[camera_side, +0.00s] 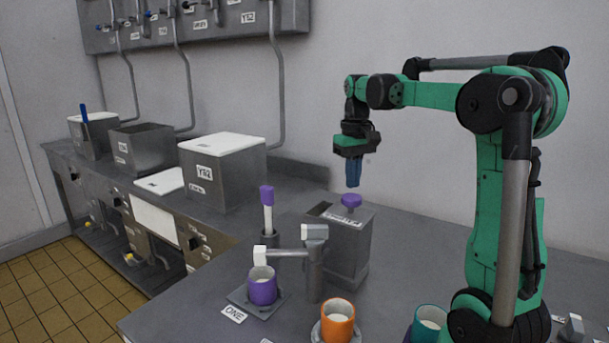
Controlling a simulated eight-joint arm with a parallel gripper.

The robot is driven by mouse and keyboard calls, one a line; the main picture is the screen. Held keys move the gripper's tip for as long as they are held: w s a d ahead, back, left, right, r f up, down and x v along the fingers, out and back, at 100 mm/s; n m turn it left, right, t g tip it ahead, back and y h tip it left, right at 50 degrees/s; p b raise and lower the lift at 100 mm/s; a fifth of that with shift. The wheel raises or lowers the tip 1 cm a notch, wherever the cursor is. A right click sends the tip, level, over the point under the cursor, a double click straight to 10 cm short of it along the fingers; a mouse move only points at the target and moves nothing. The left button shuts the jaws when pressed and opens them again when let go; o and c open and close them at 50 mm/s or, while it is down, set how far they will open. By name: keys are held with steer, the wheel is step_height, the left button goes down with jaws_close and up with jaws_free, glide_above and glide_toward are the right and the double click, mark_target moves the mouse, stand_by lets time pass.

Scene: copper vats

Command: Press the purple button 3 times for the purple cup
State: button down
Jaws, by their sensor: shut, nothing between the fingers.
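The purple button (351,200) is a round knob on top of a grey metal box (347,244) near the middle of the counter. My gripper (353,185) is shut and empty, pointing down just above the button, with a small gap seeming to show between them. The purple cup (263,287) stands upright on a small plate (239,297) at the front, beside a label reading "ONE". It has pale contents and sits below the end of a grey spout (261,255).
An orange cup (338,322) and a teal cup (429,322) stand at the front right. A purple-topped stick (267,200) rises from a holder left of the box. Grey vats (222,175) line the counter at the left, under wall pipes.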

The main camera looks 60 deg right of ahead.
mark_target(352, 196)
steer(key=shift+f, duration=0.1)
steer(key=shift+f, duration=1.75)
steer(key=shift+r, duration=1.85)
steer(key=shift+f, duration=1.85)
steer(key=shift+r, duration=1.85)
steer(key=shift+f, duration=0.15)
